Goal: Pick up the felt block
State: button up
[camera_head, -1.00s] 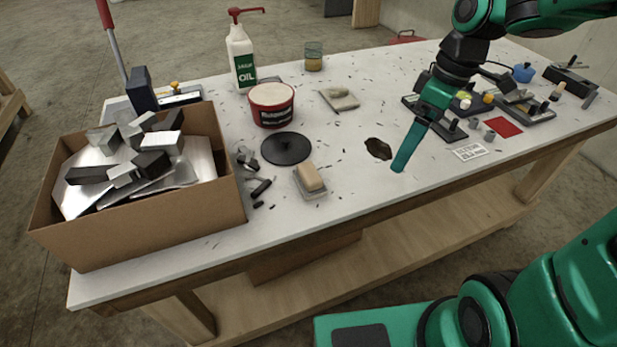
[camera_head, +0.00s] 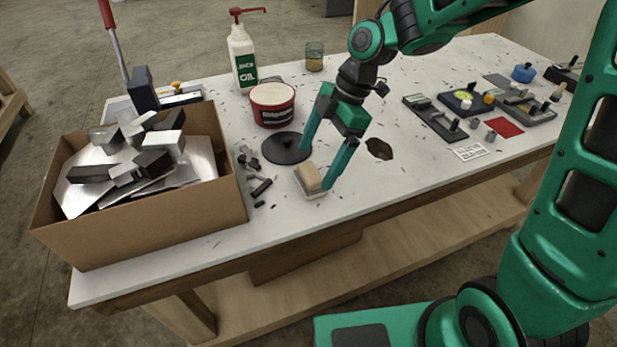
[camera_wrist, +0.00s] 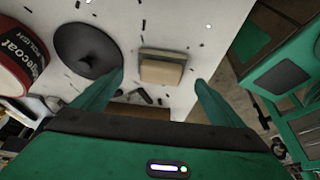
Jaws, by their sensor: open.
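The felt block (camera_head: 309,175) is a small tan block with a grey base, lying near the front edge of the white table. It also shows in the wrist view (camera_wrist: 162,71), between and beyond my two fingers. My gripper (camera_head: 314,169) is open, with one green finger on each side of the block in the head view. The right finger partly overlaps the block's right side there. In the wrist view my gripper (camera_wrist: 160,82) has clear gaps on both sides of the block, and I see no contact.
A black disc (camera_head: 286,148) lies just behind the block, and a red-and-white tub (camera_head: 272,104) stands behind that. Small dark scraps (camera_head: 261,187) lie to the left, beside a cardboard box (camera_head: 150,225) of metal pieces.

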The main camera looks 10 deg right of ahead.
aim_at(311, 171)
jog(key=x, duration=0.5)
jog(key=shift+s, duration=0.1)
jog(key=shift+c, duration=0.3)
jog(key=shift+r, duration=0.1)
jog(key=c, duration=1.2)
